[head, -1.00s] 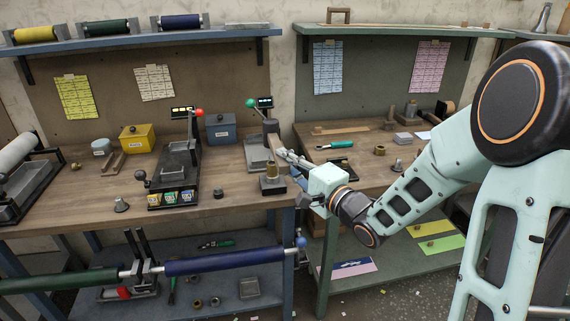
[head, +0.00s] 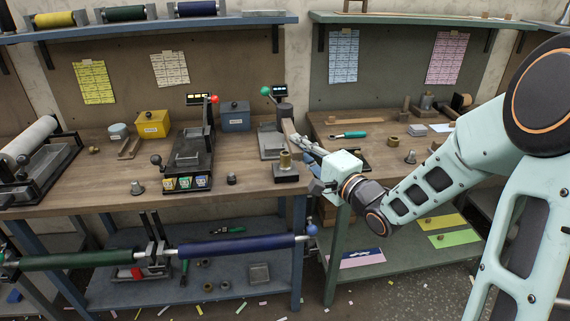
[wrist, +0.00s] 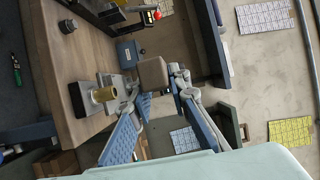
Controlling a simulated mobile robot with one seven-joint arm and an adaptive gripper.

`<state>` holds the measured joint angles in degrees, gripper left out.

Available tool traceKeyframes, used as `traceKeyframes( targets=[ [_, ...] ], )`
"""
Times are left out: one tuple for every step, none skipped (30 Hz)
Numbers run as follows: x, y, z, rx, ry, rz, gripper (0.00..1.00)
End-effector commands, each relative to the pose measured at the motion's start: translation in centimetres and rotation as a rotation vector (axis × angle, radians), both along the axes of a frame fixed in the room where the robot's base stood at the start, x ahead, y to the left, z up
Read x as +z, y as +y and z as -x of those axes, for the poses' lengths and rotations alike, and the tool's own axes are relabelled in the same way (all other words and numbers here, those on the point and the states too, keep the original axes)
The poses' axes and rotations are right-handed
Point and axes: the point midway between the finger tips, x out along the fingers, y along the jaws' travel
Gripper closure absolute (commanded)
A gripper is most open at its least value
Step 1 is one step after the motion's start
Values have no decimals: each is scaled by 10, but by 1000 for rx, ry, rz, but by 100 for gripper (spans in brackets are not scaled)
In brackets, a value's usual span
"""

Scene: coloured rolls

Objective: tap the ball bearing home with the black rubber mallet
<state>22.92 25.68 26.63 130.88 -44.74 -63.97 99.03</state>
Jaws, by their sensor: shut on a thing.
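My gripper (head: 303,145) is shut on the handle of a mallet (head: 284,109) above the front right corner of the left bench. Its dark grey-brown head also shows in the wrist view (wrist: 153,73), beyond the fingers. The mallet head is raised clear of the cylinder. I cannot make out the ball bearing itself; any bearing at the brass piece is too small to tell.
A lever press with a green knob (head: 265,91) stands just behind the block. A red-knobbed machine (head: 190,155) and a small dark piece (head: 231,179) are to the left. The right bench holds a green-handled tool (head: 349,135) and another mallet-like tool (head: 405,109). Bare bench top lies left of the block.

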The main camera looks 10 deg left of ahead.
Motion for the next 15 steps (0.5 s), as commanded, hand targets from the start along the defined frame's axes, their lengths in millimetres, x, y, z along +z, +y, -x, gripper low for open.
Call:
traceKeyframes(
  targets=[
    [-5,0,0,0,8,-1,100],
    [-5,0,0,0,8,-1,100],
    [-5,0,0,0,7,-2,100],
    [-4,0,0,0,7,-2,100],
    [-4,0,0,0,6,-1,100],
    [-4,0,0,0,6,-2,100],
    [-4,0,0,0,6,-2,100],
    [-4,0,0,0,6,-2,100],
    [-4,0,0,0,6,-2,100],
    [-3,0,0,0,6,-2,100],
    [-1,0,0,0,6,-2,100],
    [1,0,0,0,6,-2,100],
    [4,0,0,0,6,-2,100],
    [6,0,0,0,6,-2,100],
    [11,0,0,0,6,-2,100]
  ],
)
